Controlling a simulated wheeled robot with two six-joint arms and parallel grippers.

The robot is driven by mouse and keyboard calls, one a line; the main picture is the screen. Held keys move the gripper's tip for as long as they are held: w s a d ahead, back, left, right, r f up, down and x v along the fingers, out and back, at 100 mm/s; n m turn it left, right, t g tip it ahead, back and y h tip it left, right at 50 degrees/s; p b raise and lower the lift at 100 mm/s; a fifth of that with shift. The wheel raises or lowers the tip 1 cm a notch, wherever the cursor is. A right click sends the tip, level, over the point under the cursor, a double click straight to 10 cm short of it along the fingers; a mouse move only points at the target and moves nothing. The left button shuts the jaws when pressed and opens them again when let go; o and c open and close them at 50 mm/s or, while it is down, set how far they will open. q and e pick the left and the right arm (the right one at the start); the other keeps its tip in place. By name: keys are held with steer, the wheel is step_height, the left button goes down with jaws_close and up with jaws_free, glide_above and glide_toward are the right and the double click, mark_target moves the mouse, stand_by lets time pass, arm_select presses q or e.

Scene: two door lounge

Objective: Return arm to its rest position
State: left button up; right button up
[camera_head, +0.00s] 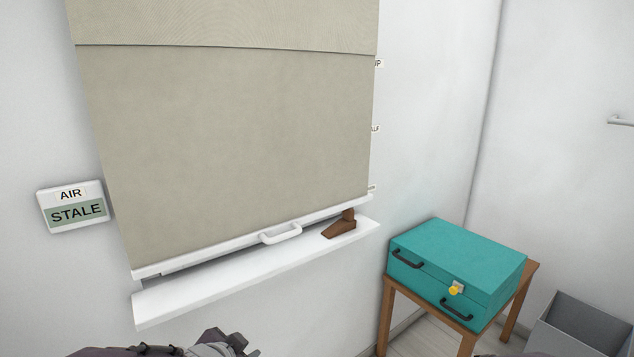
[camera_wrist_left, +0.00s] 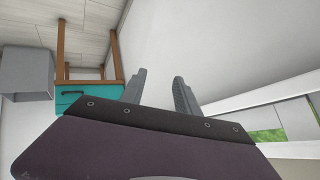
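My left arm comes in along the bottom edge of the head view, with its gripper (camera_head: 236,342) low in front of the wall, below the white window sill (camera_head: 250,272). In the left wrist view the two grey fingers of the left gripper (camera_wrist_left: 160,86) stand apart with nothing between them. Bare white wall shows beyond them. The gripper appears clear of the sill and of the teal case. My right gripper is in neither view.
A beige blind (camera_head: 235,130) with a white handle (camera_head: 281,233) hangs over the window. A brown wedge (camera_head: 340,228) sits on the sill. A teal case (camera_head: 460,262) rests on a wooden table (camera_head: 388,310). A grey bin (camera_head: 585,325) stands right. A sign (camera_head: 74,207) reads AIR STALE.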

arm_select(q)
steer(key=s+a+f+n+g+y, duration=0.1)
steer(key=s+f+n+g, duration=0.35)
steer(key=s, duration=0.45)
steer(key=s+a+f+n+g, duration=0.1)
steer(key=s+f+n+g, duration=0.35)
steer(key=s, duration=0.35)
step_height(320, 180, up, 16)
steer(key=m+p, duration=0.1)
steer(key=p, duration=1.5)
steer(key=shift+w+f+t, duration=0.15)
steer(key=shift+w+t, duration=0.1)
steer(key=shift+t, duration=0.05)
